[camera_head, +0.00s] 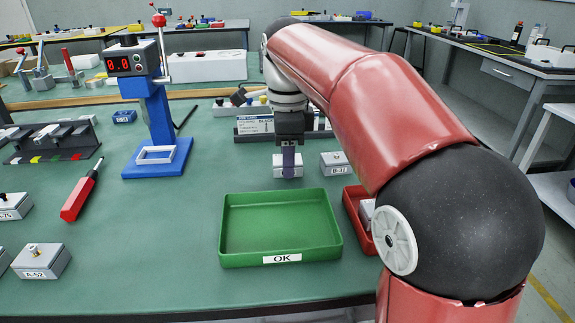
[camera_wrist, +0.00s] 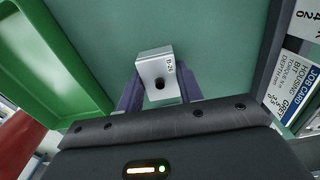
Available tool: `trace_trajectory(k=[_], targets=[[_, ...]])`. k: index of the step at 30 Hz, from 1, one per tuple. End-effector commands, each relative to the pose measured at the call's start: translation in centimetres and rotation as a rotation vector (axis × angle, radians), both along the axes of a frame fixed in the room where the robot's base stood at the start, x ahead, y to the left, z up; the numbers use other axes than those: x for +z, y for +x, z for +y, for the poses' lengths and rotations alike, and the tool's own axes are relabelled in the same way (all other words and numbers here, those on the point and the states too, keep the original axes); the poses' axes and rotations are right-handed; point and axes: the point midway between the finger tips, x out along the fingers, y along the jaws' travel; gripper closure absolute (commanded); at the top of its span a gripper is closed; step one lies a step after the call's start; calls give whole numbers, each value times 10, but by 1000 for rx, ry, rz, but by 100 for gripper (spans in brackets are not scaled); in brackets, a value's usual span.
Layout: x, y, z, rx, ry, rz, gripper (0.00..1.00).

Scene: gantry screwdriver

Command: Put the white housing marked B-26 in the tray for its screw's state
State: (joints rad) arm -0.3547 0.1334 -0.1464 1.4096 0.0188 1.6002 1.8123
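The white housing marked B-26 (camera_wrist: 155,70) sits between the two purple fingers of my gripper (camera_wrist: 160,88). A dark round hole shows in its face, with no raised screw head visible. In the head view the housing (camera_head: 279,171) appears to rest on the green table, partly hidden by a finger of my gripper (camera_head: 289,165). The fingers lie close along its sides; whether they press on it I cannot tell. A green tray (camera_head: 230,258) marked OK lies in front, empty. A red tray (camera_head: 354,204) is right of it, largely hidden by my arm, with a grey-white thing inside.
Another housing (camera_head: 335,165) stands just right of B-26. A job card (camera_head: 255,125) stands behind. A blue stand with a red display (camera_head: 158,115), a red screwdriver (camera_head: 78,198) and housing A-52 (camera_head: 41,262) are at left.

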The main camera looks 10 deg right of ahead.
Motion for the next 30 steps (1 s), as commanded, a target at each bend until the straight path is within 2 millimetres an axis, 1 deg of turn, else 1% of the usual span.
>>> trace_trajectory(k=[1, 4, 5, 11, 30], targets=[[0, 0, 0, 0, 0, 0, 77], [0, 0, 0, 0, 0, 0, 90], [0, 0, 0, 0, 0, -1, 91], [8, 0, 0, 0, 0, -1, 91], [59, 0, 0, 0, 0, 0, 91]])
